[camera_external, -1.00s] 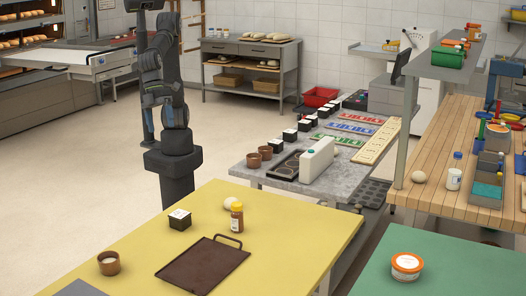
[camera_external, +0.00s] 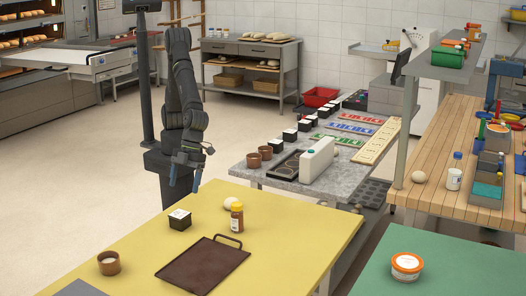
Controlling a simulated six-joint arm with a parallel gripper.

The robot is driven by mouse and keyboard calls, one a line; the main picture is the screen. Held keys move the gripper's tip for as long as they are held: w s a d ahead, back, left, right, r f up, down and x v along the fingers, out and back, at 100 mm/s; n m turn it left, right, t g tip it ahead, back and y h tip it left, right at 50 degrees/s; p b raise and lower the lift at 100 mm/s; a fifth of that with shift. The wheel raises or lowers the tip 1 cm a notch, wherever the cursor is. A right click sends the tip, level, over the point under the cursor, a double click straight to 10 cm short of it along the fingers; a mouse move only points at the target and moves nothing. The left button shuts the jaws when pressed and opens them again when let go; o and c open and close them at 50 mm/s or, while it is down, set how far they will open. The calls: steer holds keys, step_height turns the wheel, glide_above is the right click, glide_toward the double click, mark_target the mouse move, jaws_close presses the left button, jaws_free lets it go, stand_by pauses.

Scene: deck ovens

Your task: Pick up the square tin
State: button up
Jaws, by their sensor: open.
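A small black square tin (camera_external: 180,220) with a white top stands on the yellow table (camera_external: 290,225), near its back left edge. Several similar dark square tins with white tops stand in a row on the grey table; one is at its left edge (camera_external: 290,136). My gripper (camera_external: 186,178) is open and empty. It points down above and behind the back edge of the yellow table, apart from the tin on that table.
A dough ball (camera_external: 231,203) and an amber bottle (camera_external: 237,217) stand right of the tin. A brown tray (camera_external: 203,265) lies in front, and a brown cup (camera_external: 109,263) stands at the left. The right side of the yellow table is clear.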

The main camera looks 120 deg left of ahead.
mark_target(180, 214)
steer(key=x, duration=1.1)
steer(key=shift+w+f, duration=0.15)
steer(key=shift+f, duration=0.15)
steer(key=shift+c, duration=0.2)
steer(key=c, duration=1.1)
steer(key=shift+c, duration=0.2)
